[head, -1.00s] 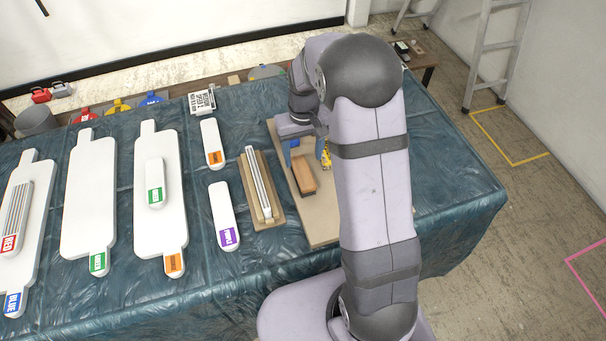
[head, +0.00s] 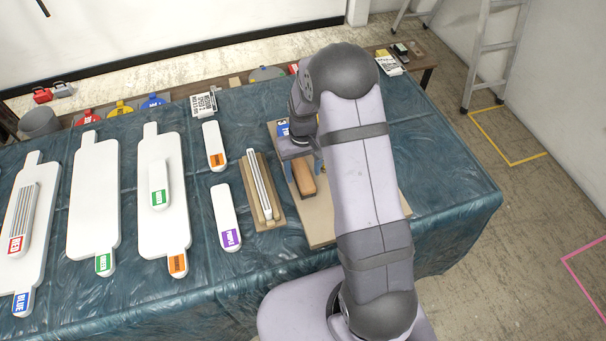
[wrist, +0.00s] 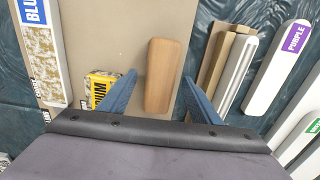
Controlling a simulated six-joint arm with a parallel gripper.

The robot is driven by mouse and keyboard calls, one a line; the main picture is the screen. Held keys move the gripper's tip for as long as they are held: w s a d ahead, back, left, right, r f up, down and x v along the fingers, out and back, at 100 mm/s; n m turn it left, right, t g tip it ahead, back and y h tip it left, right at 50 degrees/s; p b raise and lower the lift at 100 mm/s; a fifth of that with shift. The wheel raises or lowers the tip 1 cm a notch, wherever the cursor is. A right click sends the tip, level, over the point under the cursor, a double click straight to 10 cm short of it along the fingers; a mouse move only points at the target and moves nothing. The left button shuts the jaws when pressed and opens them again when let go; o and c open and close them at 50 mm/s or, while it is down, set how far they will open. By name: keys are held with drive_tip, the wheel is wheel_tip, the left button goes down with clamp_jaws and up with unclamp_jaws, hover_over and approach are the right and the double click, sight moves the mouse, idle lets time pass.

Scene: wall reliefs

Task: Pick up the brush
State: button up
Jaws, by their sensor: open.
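A brown, rounded wooden piece, which I take for the brush (head: 304,177), lies on the tan board (head: 321,232); no bristles show. It also shows in the wrist view (wrist: 164,76), long side running up the picture. My gripper (wrist: 158,76) is open, with one blue finger to the left of the wooden piece and one to the right.
A yellow-labelled box (wrist: 101,88) stands close to the left finger. A blue-labelled white piece (wrist: 42,50) lies further left. To the right are a wooden holder with a pale bar (wrist: 236,75) and a purple-labelled white piece (wrist: 279,68). White boards (head: 94,200) cover the cloth's left side.

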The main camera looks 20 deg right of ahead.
sight(303, 173)
drive_tip(key=shift+f, duration=0.8)
drive_tip(key=c, duration=1.2)
drive_tip(key=shift+r, duration=0.15)
wheel_tip(303, 173, up, 10)
drive_tip(key=b, duration=0.2)
drive_tip(key=shift+b, duration=0.35)
